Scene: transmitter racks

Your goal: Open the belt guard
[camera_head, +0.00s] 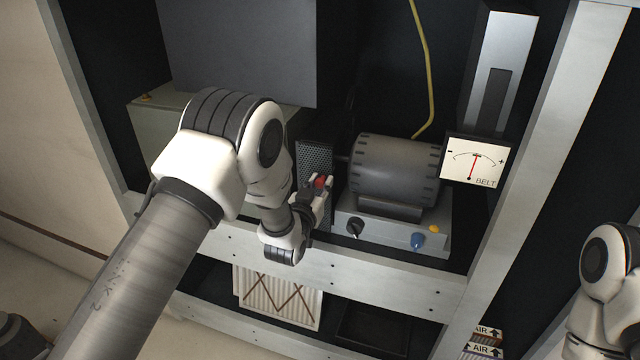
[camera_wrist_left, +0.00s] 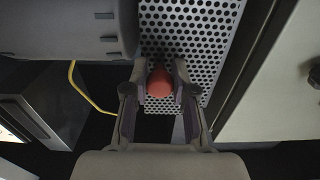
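The belt guard (camera_head: 315,158) is a dark perforated metal cover left of the motor. It looks closed, and it fills the upper middle of the left wrist view (camera_wrist_left: 193,35). A red knob (camera_wrist_left: 160,83) sits on its face; it shows small in the head view (camera_head: 320,182). My left gripper (camera_head: 318,187) is at the knob, one finger on each side. In the left wrist view its fingertips (camera_wrist_left: 161,85) appear closed against the knob's sides. A white and grey part of my right arm shows at the right edge; its gripper is out of view.
A ribbed grey motor (camera_head: 395,170) stands right of the guard on a base (camera_head: 385,238) with coloured knobs. A BELT gauge (camera_head: 477,162) is at the right. A metal crossbar (camera_head: 375,275) runs below, and a yellow cable (camera_head: 427,70) hangs behind.

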